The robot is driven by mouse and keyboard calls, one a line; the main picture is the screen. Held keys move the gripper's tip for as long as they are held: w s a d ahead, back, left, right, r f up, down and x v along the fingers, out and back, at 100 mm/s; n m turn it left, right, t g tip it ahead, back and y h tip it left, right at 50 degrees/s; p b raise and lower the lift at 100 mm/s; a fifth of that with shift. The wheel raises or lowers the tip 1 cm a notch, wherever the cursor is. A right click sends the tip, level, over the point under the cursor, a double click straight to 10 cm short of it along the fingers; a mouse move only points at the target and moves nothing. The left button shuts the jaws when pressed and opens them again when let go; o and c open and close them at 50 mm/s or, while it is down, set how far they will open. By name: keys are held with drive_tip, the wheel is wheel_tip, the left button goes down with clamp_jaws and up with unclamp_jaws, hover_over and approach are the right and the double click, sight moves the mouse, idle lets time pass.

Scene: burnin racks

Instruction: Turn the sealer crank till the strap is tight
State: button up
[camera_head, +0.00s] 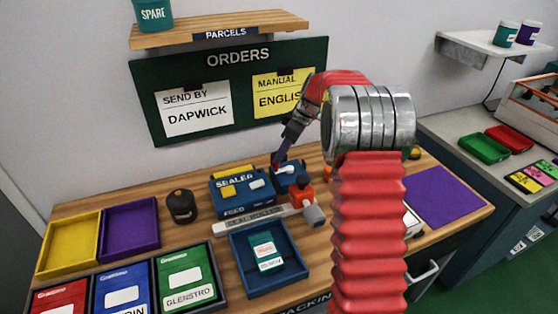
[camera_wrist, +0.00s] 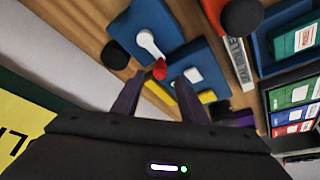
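The blue sealer (camera_head: 232,199), labelled SEALER, sits on the wooden bench with a yellow patch and a white patch on top. A smaller blue block at its right carries the white crank (camera_wrist: 150,45), whose red knob (camera_wrist: 159,69) also shows in the head view (camera_head: 276,163). My gripper (camera_wrist: 158,82) is open, its two dark purple fingers apart. In the wrist view the knob appears between the fingertips; I cannot tell whether they touch it. In the head view my gripper (camera_head: 281,156) points down at the crank. I cannot make out the strap.
A black round pot (camera_head: 182,206) stands left. My arm hides part of the bench.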

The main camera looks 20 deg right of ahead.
drive_tip(key=shift+x, duration=2.6)
drive_tip(key=shift+c, duration=0.2)
drive_tip(key=c, duration=0.9)
drive_tip(key=shift+d, duration=0.3)
clamp_jaws()
drive_tip(key=shift+a, duration=0.25)
